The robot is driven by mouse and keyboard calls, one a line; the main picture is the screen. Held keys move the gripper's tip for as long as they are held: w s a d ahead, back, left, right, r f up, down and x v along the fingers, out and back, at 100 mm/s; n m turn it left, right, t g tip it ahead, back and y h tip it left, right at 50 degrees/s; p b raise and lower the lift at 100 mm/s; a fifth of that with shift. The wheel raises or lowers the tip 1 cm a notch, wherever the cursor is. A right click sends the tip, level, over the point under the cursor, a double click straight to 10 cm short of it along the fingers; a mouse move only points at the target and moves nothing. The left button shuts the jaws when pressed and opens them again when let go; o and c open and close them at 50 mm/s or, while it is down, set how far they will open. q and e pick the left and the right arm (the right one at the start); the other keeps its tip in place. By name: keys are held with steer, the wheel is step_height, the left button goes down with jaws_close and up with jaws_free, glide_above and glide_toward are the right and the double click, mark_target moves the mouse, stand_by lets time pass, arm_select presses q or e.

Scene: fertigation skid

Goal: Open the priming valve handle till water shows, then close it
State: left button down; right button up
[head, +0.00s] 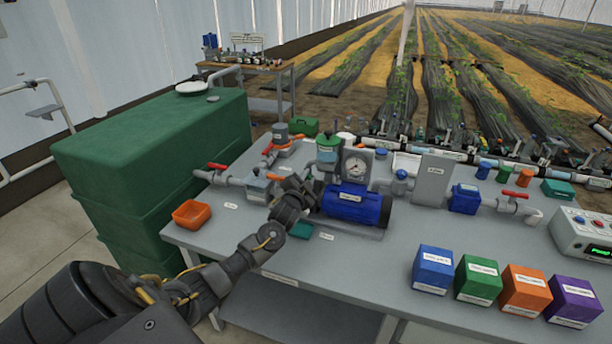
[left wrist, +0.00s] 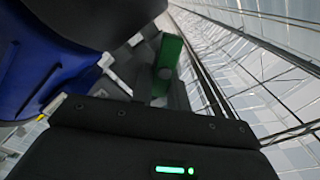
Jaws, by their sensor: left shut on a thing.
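The blue pump (head: 357,204) sits mid-table, with a round pressure gauge (head: 356,167) behind it and a clear green-topped vessel (head: 327,147) at its back left. My left gripper (head: 299,190) reaches in from the left to the pump's left end. It is shut on what looks like the priming valve handle, which it mostly hides in the head view. The left wrist view shows a green handle-like piece (left wrist: 167,58) at the fingers, with the blue pump body (left wrist: 40,65) beside it. I cannot make out the handle's angle or any water. My right gripper is out of view.
Red-handled valves (head: 217,166) stand on the pipework to the left, close to my arm. An orange tray (head: 189,214) lies near the left edge. Blue, green, orange and purple boxes (head: 433,270) line the front right. A control box (head: 585,235) stands far right.

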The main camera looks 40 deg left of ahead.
arm_select(q)
steer(key=m, duration=0.3)
steer(key=m+p, duration=0.1)
steer(key=shift+d+f+m, duration=0.2)
steer(key=shift+f+m, duration=0.1)
steer(key=shift+f+m+p, duration=0.2)
steer(key=shift+m, duration=0.75)
steer(key=shift+f+m+p, duration=0.2)
steer(key=shift+m, duration=0.75)
steer(key=c, duration=1.4)
jaws_free()
steer(key=shift+o, duration=0.2)
steer(key=b+v, duration=0.1)
steer(key=v, duration=0.9)
steer(key=shift+s+d, duration=0.2)
steer(key=shift+s, duration=0.1)
